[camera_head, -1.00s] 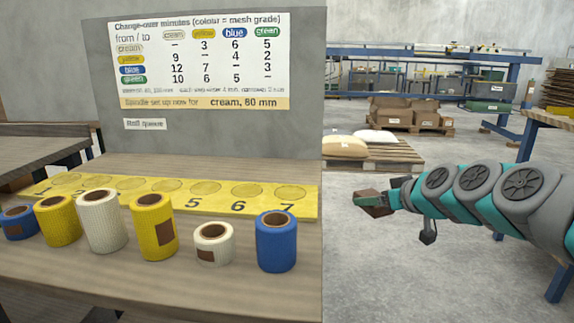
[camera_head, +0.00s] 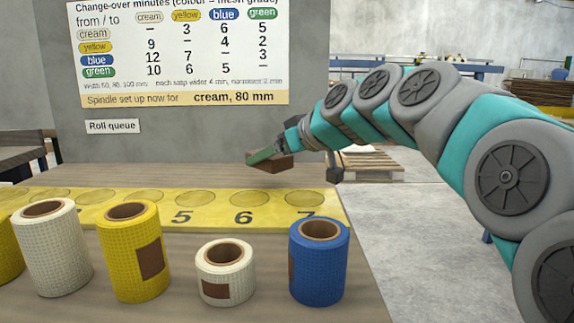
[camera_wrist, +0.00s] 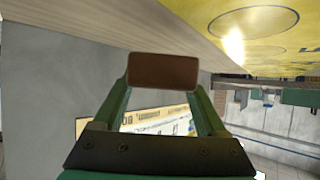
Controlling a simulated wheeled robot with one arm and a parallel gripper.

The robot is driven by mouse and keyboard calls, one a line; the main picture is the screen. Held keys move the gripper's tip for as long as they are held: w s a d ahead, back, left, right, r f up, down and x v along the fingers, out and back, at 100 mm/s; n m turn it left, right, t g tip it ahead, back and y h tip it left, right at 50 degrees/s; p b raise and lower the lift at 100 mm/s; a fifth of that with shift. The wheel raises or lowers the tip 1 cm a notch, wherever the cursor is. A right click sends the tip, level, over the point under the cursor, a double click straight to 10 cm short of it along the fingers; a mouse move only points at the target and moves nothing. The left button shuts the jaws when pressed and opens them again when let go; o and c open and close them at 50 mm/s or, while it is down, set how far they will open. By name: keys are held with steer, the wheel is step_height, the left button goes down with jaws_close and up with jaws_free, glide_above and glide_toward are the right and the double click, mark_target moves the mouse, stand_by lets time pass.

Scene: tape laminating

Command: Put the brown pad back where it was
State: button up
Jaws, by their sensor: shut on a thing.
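My gripper (camera_head: 270,158) is shut on the brown pad (camera_head: 271,164), a small brown block. It holds the pad in the air above the far edge of the yellow numbered strip, near spots 6 and 7. In the wrist view the brown pad (camera_wrist: 163,70) sits between the tips of the two green fingers. The yellow strip (camera_head: 215,215) has round marks with numbers; 5, 6 and 7 are readable. No empty place for the pad can be made out in these frames.
Rolls stand along the bench front: a cream roll (camera_head: 50,250), a yellow roll (camera_head: 128,285), a short cream roll (camera_head: 240,258) and a blue roll (camera_head: 332,265). Some bear brown patches. A grey board with a change-over chart (camera_head: 180,50) stands behind. The bench ends right of the blue roll.

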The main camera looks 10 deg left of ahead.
glide_above(291, 171)
steer(key=shift+s+f, duration=0.1)
steer(key=shift+f, duration=0.5)
steer(key=shift+a+f, duration=0.1)
steer(key=shift+f, duration=1.7)
steer(key=o, duration=1.3)
steer(key=shift+r, duration=0.1)
steer(key=v, duration=1.2)
